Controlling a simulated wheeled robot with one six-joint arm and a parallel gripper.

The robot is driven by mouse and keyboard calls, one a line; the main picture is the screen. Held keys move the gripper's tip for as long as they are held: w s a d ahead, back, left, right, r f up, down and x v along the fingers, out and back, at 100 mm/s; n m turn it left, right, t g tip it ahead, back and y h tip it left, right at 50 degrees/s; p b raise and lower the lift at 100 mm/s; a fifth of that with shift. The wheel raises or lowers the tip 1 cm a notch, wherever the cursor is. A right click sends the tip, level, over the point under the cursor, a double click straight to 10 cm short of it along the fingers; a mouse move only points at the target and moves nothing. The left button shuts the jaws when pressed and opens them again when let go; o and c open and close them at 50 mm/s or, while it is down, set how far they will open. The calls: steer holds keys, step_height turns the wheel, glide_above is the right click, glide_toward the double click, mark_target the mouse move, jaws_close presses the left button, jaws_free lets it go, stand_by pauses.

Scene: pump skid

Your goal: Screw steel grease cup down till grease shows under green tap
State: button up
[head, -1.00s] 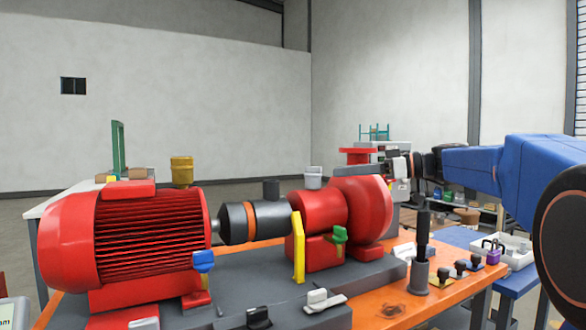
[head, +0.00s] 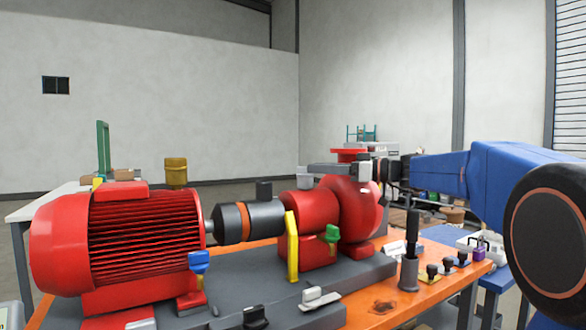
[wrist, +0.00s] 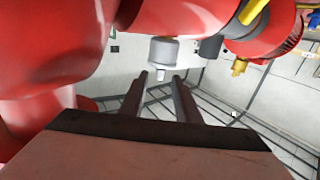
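The steel grease cup (head: 305,178) is a light grey cup on top of the red bearing housing (head: 309,212). In the wrist view the cup (wrist: 163,52) appears upside down, just beyond my fingertips and in line with the gap between them. The green tap (head: 332,233) is low on the housing's near side. I see no grease under it.
A brass cup (head: 176,171) stands on the red motor (head: 118,240), and a black cup (head: 264,188) above the shaft. A blue tap (head: 199,262) and yellow guard (head: 292,246) are nearer. A dark upright tool (head: 411,250) stands on the orange bench (head: 437,290).

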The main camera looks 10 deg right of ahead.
steer(key=x, duration=0.8)
steer(key=shift+w+a, duration=0.2)
steer(key=shift+a, duration=0.1)
steer(key=shift+c, duration=0.3)
jaws_close()
